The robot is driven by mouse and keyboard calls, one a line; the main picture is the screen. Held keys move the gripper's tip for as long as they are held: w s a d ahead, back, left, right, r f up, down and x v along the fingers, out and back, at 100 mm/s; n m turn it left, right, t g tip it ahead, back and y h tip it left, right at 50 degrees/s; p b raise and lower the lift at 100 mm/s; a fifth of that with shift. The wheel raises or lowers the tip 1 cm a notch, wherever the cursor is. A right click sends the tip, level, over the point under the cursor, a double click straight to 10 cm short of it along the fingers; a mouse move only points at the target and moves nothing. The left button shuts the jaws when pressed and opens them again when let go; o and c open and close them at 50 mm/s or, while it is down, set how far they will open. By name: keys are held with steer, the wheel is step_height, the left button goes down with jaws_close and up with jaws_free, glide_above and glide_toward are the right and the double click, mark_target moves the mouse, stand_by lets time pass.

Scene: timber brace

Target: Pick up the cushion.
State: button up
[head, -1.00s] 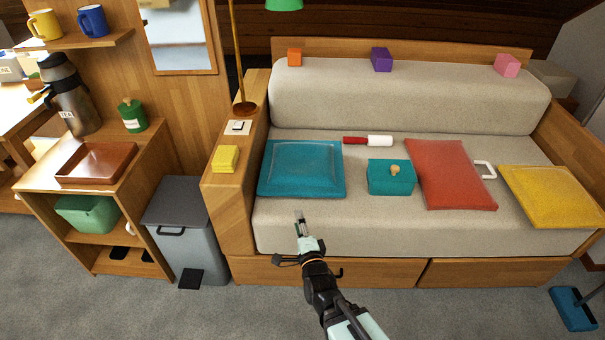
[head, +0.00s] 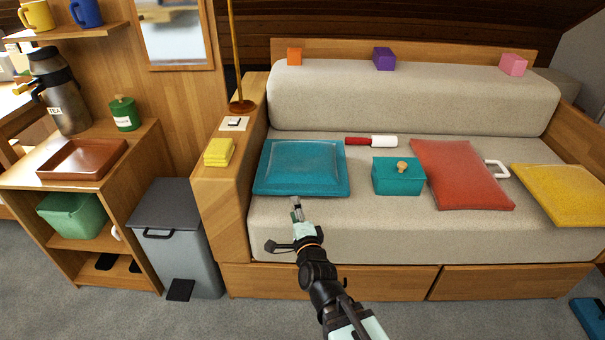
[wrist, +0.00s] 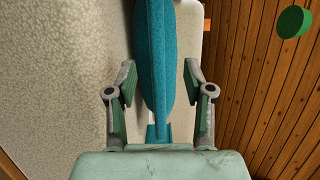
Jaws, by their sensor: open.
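A teal cushion (head: 300,167) lies flat on the left end of the sofa seat. A red cushion (head: 460,175) and a yellow cushion (head: 565,192) lie farther right. My gripper (head: 297,204) is at the front edge of the teal cushion. In the wrist view my gripper (wrist: 160,78) is open, with one finger on each side of the teal cushion (wrist: 155,50), seen edge-on. I cannot tell whether the fingers touch it.
A teal box (head: 398,177) with a knob and a red-and-white roller (head: 371,141) lie right of the teal cushion. The wooden armrest (head: 222,195) with a yellow sponge-like stack (head: 219,152) borders it on the left. Bare seat lies in front.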

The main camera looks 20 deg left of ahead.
mark_target(290, 194)
steer(key=x, duration=0.2)
steer(key=shift+w+a, duration=0.15)
steer(key=shift+w, duration=0.05)
steer(key=shift+f+b+x, duration=0.2)
steer(key=shift+b+x, duration=0.2)
steer(key=shift+x, duration=2.2)
jaws_close()
